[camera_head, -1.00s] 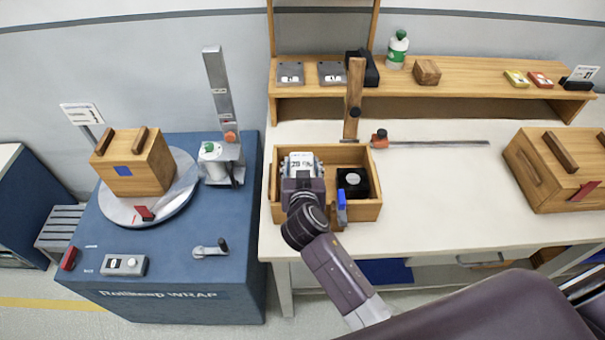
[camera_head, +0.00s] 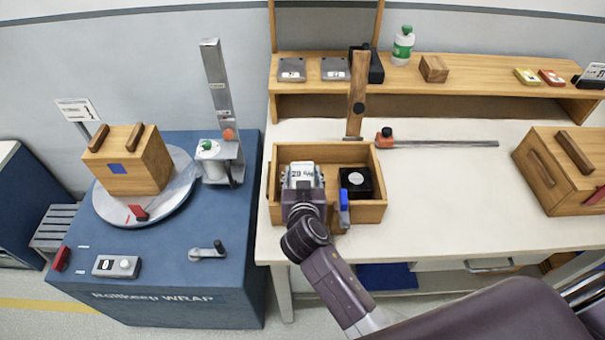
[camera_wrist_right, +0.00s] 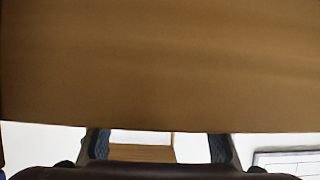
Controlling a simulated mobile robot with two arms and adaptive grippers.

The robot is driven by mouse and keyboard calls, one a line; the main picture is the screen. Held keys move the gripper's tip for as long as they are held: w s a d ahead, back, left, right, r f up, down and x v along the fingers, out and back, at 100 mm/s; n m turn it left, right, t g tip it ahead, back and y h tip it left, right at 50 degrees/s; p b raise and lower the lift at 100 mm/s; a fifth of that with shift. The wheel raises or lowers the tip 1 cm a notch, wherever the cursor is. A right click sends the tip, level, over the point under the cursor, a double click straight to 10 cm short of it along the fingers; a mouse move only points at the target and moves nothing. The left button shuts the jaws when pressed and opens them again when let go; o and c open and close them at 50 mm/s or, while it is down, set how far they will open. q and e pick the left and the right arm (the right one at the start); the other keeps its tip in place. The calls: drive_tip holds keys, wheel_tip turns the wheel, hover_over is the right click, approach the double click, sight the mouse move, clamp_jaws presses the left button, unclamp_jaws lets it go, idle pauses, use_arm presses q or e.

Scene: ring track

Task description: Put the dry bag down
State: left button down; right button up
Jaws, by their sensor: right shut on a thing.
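The dry bag (camera_head: 301,172) is a small white packet with dark print. It is in the left part of an open wooden box (camera_head: 378,213) on the white bench, in the head view. My right gripper (camera_head: 303,183) is shut on it from the near side. The bag's lower part is hidden by the gripper and the box, so I cannot tell whether it touches the box floor. In the right wrist view the two fingers (camera_wrist_right: 159,147) stand apart below a large brown wooden surface. My left gripper is not in view.
A black block (camera_head: 355,181) with a white disc sits in the box's right part. A blue-topped item (camera_head: 344,205) is at its near wall. A clamp with a long bar (camera_head: 440,143) lies behind. The bench middle (camera_head: 440,200) is clear.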

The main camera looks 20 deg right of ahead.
drive_tip(key=o, duration=1.2)
drive_tip(key=shift+r, duration=0.1)
drive_tip(key=shift+c, duration=0.2)
drive_tip(key=shift+r, duration=0.1)
drive_tip(key=shift+r+p, duration=0.3)
drive_tip(key=shift+p, duration=0.05)
drive_tip(key=shift+r+p, duration=0.45)
drive_tip(key=v, duration=0.3)
drive_tip(key=b+v, duration=0.1)
drive_tip(key=v, duration=0.3)
drive_tip(key=b+v, duration=0.1)
drive_tip(key=v, duration=0.2)
drive_tip(key=shift+s+a+f, duration=0.2)
drive_tip(key=shift+s+f, duration=0.05)
drive_tip(key=shift+s, duration=0.25)
drive_tip(key=shift+s+a+r+b, duration=0.1)
drive_tip(key=shift+s+r+b, duration=0.25)
drive_tip(key=shift+s, duration=0.15)
